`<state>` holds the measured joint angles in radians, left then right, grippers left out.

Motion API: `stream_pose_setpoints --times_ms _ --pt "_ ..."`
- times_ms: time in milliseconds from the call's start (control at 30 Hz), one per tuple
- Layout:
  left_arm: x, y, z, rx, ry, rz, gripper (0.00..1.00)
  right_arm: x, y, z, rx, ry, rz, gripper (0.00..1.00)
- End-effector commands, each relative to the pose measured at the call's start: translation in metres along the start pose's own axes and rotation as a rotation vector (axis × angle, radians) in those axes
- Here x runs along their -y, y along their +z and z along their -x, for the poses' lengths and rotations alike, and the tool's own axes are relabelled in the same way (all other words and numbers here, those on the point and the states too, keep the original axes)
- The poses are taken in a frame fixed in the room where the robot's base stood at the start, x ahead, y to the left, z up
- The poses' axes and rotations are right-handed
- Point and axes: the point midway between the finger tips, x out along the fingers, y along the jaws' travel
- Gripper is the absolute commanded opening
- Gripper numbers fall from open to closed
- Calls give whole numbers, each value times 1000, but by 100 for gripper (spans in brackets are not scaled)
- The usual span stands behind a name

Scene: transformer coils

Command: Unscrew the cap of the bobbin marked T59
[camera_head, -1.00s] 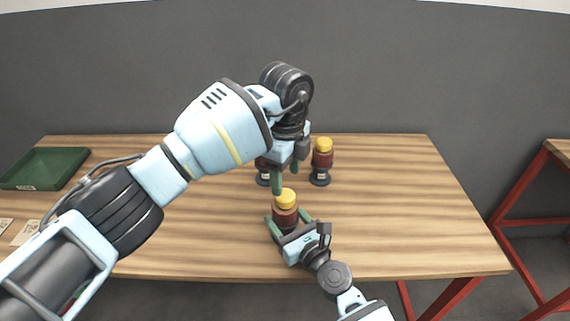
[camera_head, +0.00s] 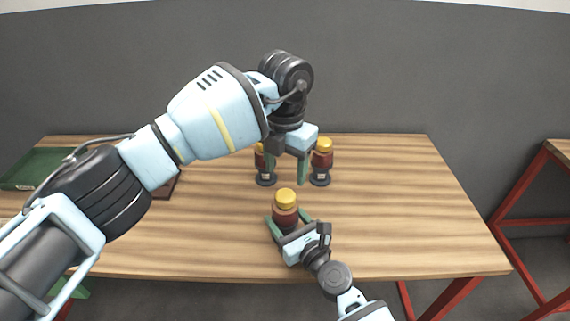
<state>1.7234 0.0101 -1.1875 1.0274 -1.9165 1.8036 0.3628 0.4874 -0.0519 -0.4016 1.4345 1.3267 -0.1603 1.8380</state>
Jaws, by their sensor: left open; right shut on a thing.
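A bobbin (camera_head: 285,216) with a dark red-brown body and a yellow cap (camera_head: 285,197) stands upright near the middle of the table. My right gripper (camera_head: 287,228) is shut on its body from the front. My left gripper (camera_head: 286,172) is open and empty, pointing down above and behind the capped bobbin, apart from it. Two more yellow-capped bobbins stand farther back, one at the right (camera_head: 321,163) and one at the left (camera_head: 265,172), the latter partly hidden by my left gripper. The marking T59 cannot be read on any of them.
A green tray (camera_head: 38,165) lies at the far left of the wooden table (camera_head: 410,220). A dark red-brown item (camera_head: 170,188) shows partly behind my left arm. The right side of the table is clear. A red-framed table (camera_head: 540,215) stands farther right.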

Motion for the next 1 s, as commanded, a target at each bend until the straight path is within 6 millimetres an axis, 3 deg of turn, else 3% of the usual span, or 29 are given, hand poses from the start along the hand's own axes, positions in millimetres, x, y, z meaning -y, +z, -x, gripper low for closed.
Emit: stream_pose_setpoints --times_ms 200,567,1000 --pt "0 0 2 0 -1 -172 59 1 0 0 0 -1 1 0" --pt "0 0 -3 -1 -1 -205 59 1 0 0 0 -1 1 0" --pt "0 -1 -60 -2 -2 -203 59 0 0 0 0 -1 1 0"
